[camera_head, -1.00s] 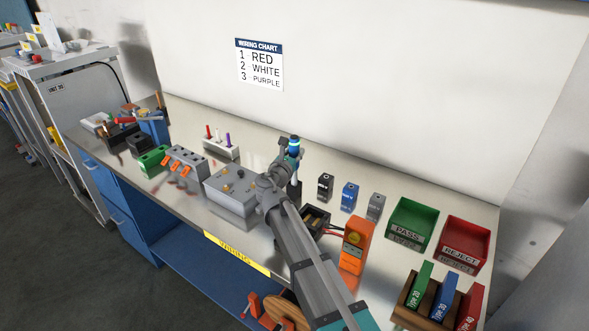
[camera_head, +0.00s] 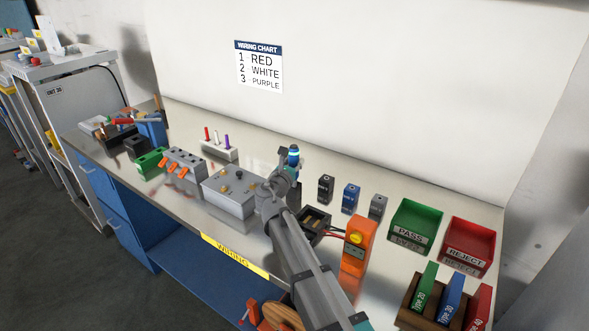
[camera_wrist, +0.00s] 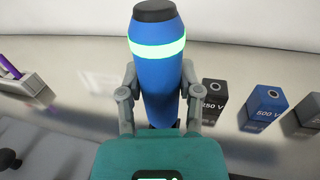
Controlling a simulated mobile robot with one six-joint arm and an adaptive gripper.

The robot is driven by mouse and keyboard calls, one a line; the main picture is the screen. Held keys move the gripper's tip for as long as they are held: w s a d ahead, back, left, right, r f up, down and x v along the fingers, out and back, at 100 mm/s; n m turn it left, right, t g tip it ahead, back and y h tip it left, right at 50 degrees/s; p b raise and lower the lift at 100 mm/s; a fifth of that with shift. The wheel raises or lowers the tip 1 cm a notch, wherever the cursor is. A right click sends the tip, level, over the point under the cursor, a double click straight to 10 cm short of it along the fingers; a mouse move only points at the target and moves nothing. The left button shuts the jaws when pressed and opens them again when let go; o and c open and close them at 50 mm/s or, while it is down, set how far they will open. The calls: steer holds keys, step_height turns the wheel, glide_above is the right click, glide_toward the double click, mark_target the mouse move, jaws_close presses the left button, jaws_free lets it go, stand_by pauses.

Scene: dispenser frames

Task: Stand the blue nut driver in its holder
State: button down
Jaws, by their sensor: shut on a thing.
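The blue nut driver (camera_wrist: 158,75) stands roughly upright in the wrist view, with a black cap and a pale green band. My gripper (camera_wrist: 158,108) is shut on it, one finger on each side. In the head view, the nut driver (camera_head: 293,156) shows above my wrist, over the back of the bench. Its lower end is hidden by my gripper. Something dark (camera_head: 295,190) shows below it; I cannot tell whether this is the holder or whether the driver is in it.
Black, blue and grey blocks (camera_head: 350,197) stand just right of my gripper. A grey box (camera_head: 230,195) is left of it. An orange meter (camera_head: 358,240) and dark tray (camera_head: 313,225) are near my arm. Green (camera_head: 413,222) and red (camera_head: 467,243) bins stand at right.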

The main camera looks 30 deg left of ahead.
steer(key=shift+f, duration=0.4)
steer(key=shift+c, duration=1.4)
jaws_free()
steer(key=shift+r, duration=0.2)
steer(key=s+d, duration=0.1)
steer(key=s, duration=1.1)
steer(key=shift+d, duration=0.3)
